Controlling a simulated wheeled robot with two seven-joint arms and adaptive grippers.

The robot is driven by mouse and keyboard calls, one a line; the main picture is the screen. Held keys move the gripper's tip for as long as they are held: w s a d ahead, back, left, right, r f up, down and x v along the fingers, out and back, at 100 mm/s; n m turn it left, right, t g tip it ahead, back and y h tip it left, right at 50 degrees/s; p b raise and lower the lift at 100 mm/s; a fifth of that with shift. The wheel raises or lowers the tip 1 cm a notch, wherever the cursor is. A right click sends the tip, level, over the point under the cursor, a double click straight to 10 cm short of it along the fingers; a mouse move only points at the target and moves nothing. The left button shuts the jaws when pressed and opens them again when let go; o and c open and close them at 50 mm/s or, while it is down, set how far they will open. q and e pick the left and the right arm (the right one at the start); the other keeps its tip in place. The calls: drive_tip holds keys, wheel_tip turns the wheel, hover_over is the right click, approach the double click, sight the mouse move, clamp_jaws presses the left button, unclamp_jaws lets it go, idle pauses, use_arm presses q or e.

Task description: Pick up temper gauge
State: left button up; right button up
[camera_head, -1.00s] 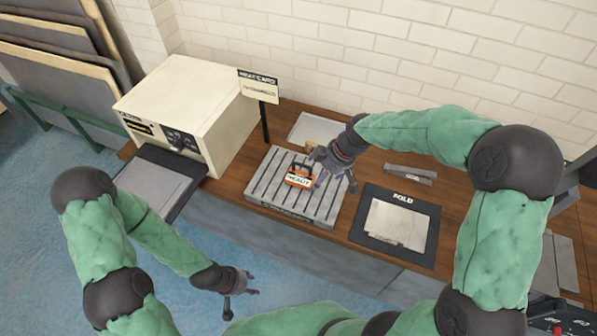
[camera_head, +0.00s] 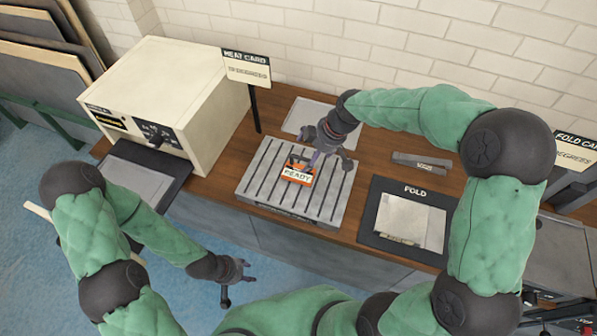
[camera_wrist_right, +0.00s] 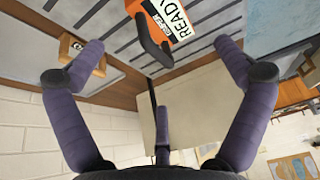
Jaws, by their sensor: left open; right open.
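No label reading temper gauge is legible. An orange block with a white READY label and dark handle (camera_head: 297,176) sits on a grey grooved plate (camera_head: 262,183). The same block shows at the top of the right wrist view (camera_wrist_right: 168,20). My right gripper (camera_head: 326,158) is open and empty, just behind and right of the block, its fingers spread over the plate. In the right wrist view its fingers (camera_wrist_right: 158,46) are wide apart. A grey bar-shaped tool with a small label (camera_head: 420,163) lies right of it on the bench. My left gripper (camera_head: 238,286) is open and empty in front of the bench.
A cream oven (camera_head: 165,100) stands left, its dark shelf (camera_head: 140,180) at the front. A HEAT CARD sign (camera_head: 247,68) rises behind the plate. A black FOLD mat (camera_head: 372,228) with a grey sheet lies right. A FOLD CARD sign (camera_head: 578,150) stands far right.

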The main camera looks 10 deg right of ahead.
hover_over(301, 169)
drive_tip(key=d, duration=0.2)
drive_tip(key=f, duration=0.4)
drive_tip(key=shift+s+a+b, duration=0.25)
drive_tip(key=shift+s+b, duration=0.15)
drive_tip(key=b+x, duration=0.1)
drive_tip(key=x, duration=0.4)
drive_tip(key=shift+s+d+f+b, duration=0.1)
drive_tip(key=shift+d+f+b, duration=0.1)
drive_tip(key=shift+b, duration=0.15)
drive_tip(key=c, duration=1.3)
